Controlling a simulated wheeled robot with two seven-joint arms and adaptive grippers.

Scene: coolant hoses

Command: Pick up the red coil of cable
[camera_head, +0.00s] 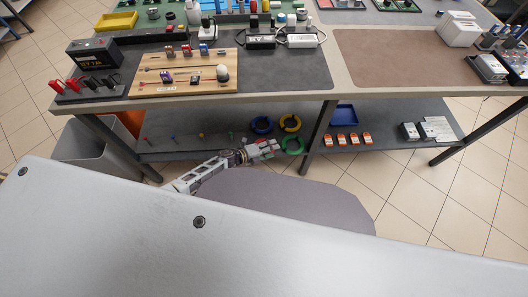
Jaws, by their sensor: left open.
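The red coil of cable (266,143) lies on the lower shelf of the workbench, mostly covered by my left gripper, so only small red parts show. My left gripper (264,151) reaches in from the left and is open at the coil, over or around it. I cannot tell whether the fingers touch it. A blue coil (262,125) lies just behind it, a yellow coil (291,123) behind to the right, and a green coil (293,146) close on the right. My right gripper is out of view.
The workbench top (345,95) hangs over the lower shelf (180,154). A dark table leg (317,140) stands right of the coils. A blue tray (344,115) and orange-and-white items (341,141) lie beyond it. A grey bin (90,145) stands at left.

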